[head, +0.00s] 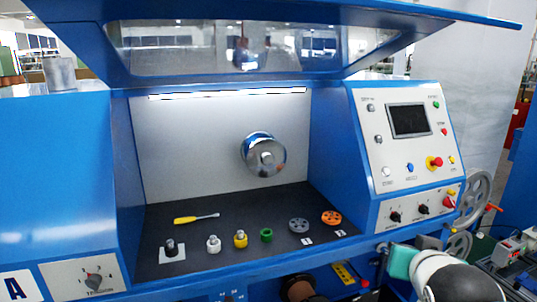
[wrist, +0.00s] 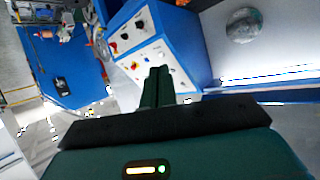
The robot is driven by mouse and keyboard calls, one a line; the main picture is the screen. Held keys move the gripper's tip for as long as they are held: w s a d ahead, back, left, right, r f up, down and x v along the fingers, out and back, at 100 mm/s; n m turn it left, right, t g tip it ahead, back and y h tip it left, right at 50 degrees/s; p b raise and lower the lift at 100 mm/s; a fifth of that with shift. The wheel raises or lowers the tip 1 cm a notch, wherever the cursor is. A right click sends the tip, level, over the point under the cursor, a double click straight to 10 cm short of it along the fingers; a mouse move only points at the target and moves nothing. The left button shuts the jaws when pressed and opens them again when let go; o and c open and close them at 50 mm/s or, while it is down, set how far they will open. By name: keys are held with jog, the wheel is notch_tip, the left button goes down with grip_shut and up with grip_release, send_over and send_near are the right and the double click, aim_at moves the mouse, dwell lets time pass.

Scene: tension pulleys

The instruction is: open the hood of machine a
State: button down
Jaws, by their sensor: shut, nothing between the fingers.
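The hood (head: 280,12) of machine A is a blue frame with a clear window, at the top of the head view. It is raised, and the work space under it stands open to view. The "A" label (head: 14,286) is at the machine's lower left. My gripper (wrist: 157,72) shows in the wrist view as two dark green fingers pressed together, with nothing between them. It points toward the control panel (wrist: 145,62), apart from it as far as I can tell. I cannot make out the hood clearly in the wrist view.
Inside are a chrome spindle disc (head: 264,154), a yellow screwdriver (head: 195,218) and several small parts on the dark floor (head: 265,200). The control panel (head: 405,150) is at right. Handwheels (head: 473,195) stick out beside it. A metal cylinder (head: 60,74) stands on the left top.

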jog(key=s+a+f+n+g+y, duration=0.35)
jog(key=s+a+f+g, duration=0.35)
jog(key=s+a+f, duration=0.4)
jog(key=w+d+r+t+y, duration=0.25)
jog(key=w+r, duration=0.25)
jog(key=r, duration=0.4)
jog(key=w+d+r+t+y, duration=0.2)
jog(key=w+d+r, duration=0.25)
jog(key=r, duration=0.45)
jog(key=w+d+r+t+y, duration=0.25)
jog(key=w+r, duration=0.25)
jog(key=r, duration=0.5)
jog(key=s+d+r+n+t, duration=0.2)
jog(key=d+r+t, duration=0.3)
jog(key=d+r, duration=0.6)
jog(key=s+d+r+n+t, duration=0.2)
jog(key=d+r+t, duration=0.3)
jog(key=d+r, duration=0.65)
jog(key=w+a+r, duration=0.2)
jog(key=w+a, duration=0.2)
jog(key=w, duration=0.5)
jog(key=shift+a+r, duration=0.2)
jog(key=shift+a, duration=0.1)
